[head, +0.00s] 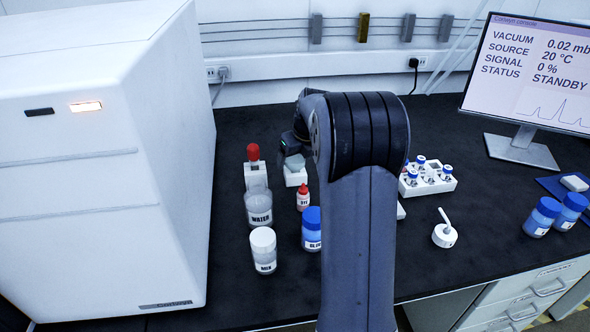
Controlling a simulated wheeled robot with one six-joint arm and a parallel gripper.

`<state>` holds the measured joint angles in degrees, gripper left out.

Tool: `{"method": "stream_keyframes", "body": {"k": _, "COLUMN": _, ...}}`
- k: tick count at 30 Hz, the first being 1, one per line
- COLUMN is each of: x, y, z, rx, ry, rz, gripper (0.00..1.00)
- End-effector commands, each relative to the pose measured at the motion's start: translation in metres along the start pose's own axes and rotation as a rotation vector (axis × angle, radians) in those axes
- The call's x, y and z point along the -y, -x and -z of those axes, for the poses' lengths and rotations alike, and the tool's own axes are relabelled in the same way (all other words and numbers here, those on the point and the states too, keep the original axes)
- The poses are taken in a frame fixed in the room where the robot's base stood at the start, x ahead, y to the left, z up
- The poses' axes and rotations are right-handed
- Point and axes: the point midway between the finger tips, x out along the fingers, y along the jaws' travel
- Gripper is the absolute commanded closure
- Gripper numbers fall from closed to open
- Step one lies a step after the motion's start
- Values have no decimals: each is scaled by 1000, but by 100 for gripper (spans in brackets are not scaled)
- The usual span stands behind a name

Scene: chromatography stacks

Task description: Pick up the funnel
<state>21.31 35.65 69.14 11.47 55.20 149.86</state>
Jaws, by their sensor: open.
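My gripper (293,147) hangs at the far end of my arm, over the middle of the black bench. It is small, dark and partly hidden by my arm; its jaws are open. Right below it, a grey, cone-like piece (294,162), apparently the funnel, sits on a small white block (296,178). The gripper overlaps it in the picture, and I cannot tell whether they touch. My arm hides the bench just to the right.
Close by stand a red-bulbed dropper (253,152) in a white block, a WATER beaker (259,207), a white-lidded jar (263,240), a red-capped bottle (303,197) and a blue-lidded jar (312,217). A vial rack (427,180) and a small white pot (444,236) stand right. A large white machine (90,200) bounds the left.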

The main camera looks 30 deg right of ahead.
Motion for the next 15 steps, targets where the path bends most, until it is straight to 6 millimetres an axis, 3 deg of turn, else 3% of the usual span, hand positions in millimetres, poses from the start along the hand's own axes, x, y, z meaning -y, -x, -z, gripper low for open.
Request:
{"method": "stream_keyframes", "body": {"k": 3, "x": 0, "y": -18, "z": 1, "rx": -1, "ry": 0, "rz": -1, "gripper": 21}}
{"method": "stream_keyframes", "body": {"k": 10, "x": 0, "y": -20, "z": 0, "rx": 0, "ry": 0, "rz": 0, "gripper": 21}}
{"method": "stream_keyframes", "body": {"k": 15, "x": 0, "y": -19, "z": 0, "rx": 0, "ry": 0, "rz": 0, "gripper": 34}}
